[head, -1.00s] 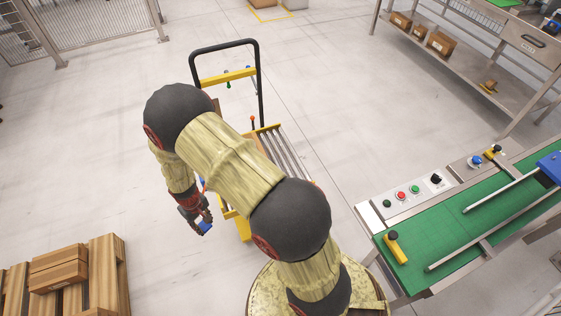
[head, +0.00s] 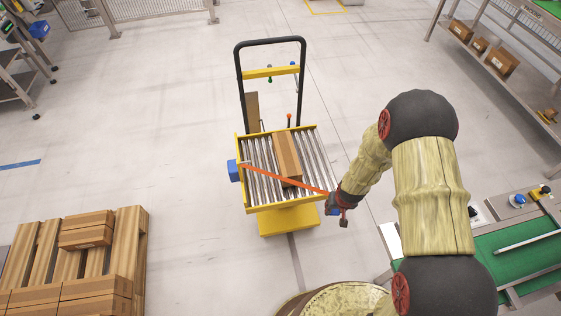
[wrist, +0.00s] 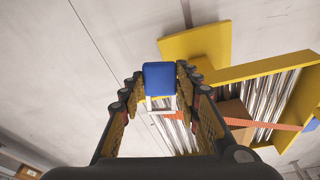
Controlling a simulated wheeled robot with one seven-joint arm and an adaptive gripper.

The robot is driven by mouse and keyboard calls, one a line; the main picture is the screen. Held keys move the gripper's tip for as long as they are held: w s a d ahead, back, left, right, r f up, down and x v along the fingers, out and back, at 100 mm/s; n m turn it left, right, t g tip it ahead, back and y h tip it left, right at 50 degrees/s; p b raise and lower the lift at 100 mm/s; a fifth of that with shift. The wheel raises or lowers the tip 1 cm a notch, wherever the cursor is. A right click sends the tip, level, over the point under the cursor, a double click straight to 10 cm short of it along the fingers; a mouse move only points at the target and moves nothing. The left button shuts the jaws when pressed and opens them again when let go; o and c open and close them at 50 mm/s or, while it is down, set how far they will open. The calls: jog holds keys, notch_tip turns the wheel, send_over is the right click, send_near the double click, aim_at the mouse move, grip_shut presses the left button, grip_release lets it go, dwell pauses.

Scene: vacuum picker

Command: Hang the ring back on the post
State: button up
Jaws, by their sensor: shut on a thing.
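My gripper (head: 339,212) is at the right front corner of the yellow roller cart (head: 253,205). It is shut on a blue block (wrist: 160,78), which has a pale frame-like part below it. An orange strap (head: 285,179) runs from a blue housing (head: 234,171) on the cart's left side across the rollers to my gripper. The strap also shows in the wrist view (wrist: 250,123). A thin post with an orange tip (head: 289,119) stands at the cart's back edge. I cannot make out a separate ring, or tell which upright is the task's post.
A brown carton (head: 287,158) lies on the rollers under the strap. The cart has a tall black handle (head: 303,85) with a yellow crossbar (head: 258,74). A pallet with cartons (head: 138,235) is left, a green conveyor (head: 515,262) right.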

jog(key=shift+s+d+f+t+p, duration=0.2)
jog(key=shift+s+t+p, duration=0.15)
jog(key=shift+s, duration=0.2)
jog(key=shift+s+d+f+n+t+p, duration=0.2)
jog(key=shift+s+d+n+t+p, duration=0.15)
jog(key=shift+p, duration=0.2)
jog(key=shift+w+d+f+n+t+y+p, duration=0.3)
jog(key=shift+f+n+t+p, duration=0.1)
jog(key=shift+n+t+p, duration=0.15)
jog(key=shift+w+d+f+p, duration=0.1)
jog(key=shift+w+f+p, duration=0.15)
jog(key=shift+w+p, duration=0.1)
jog(key=w+a+r+n+t+y+p, duration=0.15)
jog(key=w+a+n+y+p, duration=0.25)
jog(key=w+a+n+y, duration=0.5)
jog(key=s+a+r+n+g+y, duration=0.1)
jog(key=s+a+r+n+y, duration=0.1)
jog(key=a+r, duration=0.5)
jog(key=s+a+r+n+g+y, duration=0.1)
jog(key=s+a+r+n+y, duration=0.1)
jog(key=a+r, duration=0.5)
jog(key=shift+s+a+r+y, duration=0.4)
jog(key=shift+s+a+y, duration=0.4)
jog(key=shift+a, duration=0.4)
